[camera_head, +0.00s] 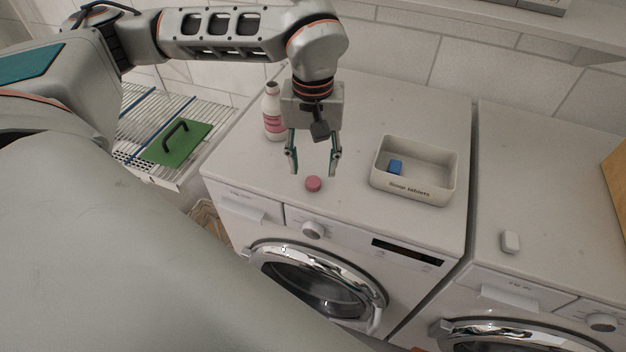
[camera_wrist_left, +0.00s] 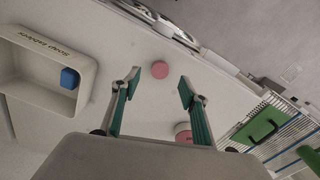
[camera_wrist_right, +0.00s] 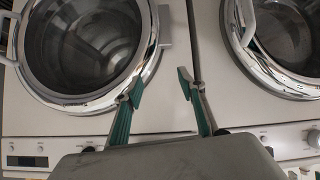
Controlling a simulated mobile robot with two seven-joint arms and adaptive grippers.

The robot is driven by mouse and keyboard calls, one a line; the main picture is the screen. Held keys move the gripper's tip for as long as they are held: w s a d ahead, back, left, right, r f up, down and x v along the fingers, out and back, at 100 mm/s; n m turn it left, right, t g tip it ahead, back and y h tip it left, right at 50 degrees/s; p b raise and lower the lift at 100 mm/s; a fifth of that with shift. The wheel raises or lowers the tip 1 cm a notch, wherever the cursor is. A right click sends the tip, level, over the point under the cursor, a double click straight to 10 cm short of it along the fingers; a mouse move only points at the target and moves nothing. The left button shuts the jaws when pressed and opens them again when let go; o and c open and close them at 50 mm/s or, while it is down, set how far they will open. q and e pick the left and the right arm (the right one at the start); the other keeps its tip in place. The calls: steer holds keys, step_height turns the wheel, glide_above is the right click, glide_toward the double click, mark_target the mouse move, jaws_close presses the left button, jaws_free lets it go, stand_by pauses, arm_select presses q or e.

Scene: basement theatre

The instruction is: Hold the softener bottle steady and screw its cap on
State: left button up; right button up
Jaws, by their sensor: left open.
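The softener bottle (camera_head: 272,115) is white with a pink label. It stands upright, with no cap on it, on the left washing machine's top. In the left wrist view the bottle (camera_wrist_left: 184,130) shows only in part, beside a finger. The pink cap (camera_head: 313,184) lies near the machine's front edge; it also shows in the left wrist view (camera_wrist_left: 160,69). My left gripper (camera_head: 313,168) is open and empty, pointing down above the cap, right of the bottle. My right gripper (camera_wrist_right: 160,84) is open and empty in front of the machines, seen only in its wrist view.
A soap tablets tray (camera_head: 425,192) with a blue tablet (camera_head: 395,167) stands right of the cap. A white block (camera_head: 510,242) lies on the right machine. The top between cap and tray is clear.

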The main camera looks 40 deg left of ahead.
mark_target(313, 182)
arm_select(q)
step_height(313, 182, down, 5)
steer(key=shift+w+a, duration=0.1)
steer(key=shift+c, duration=0.4)
steer(key=c, duration=0.7)
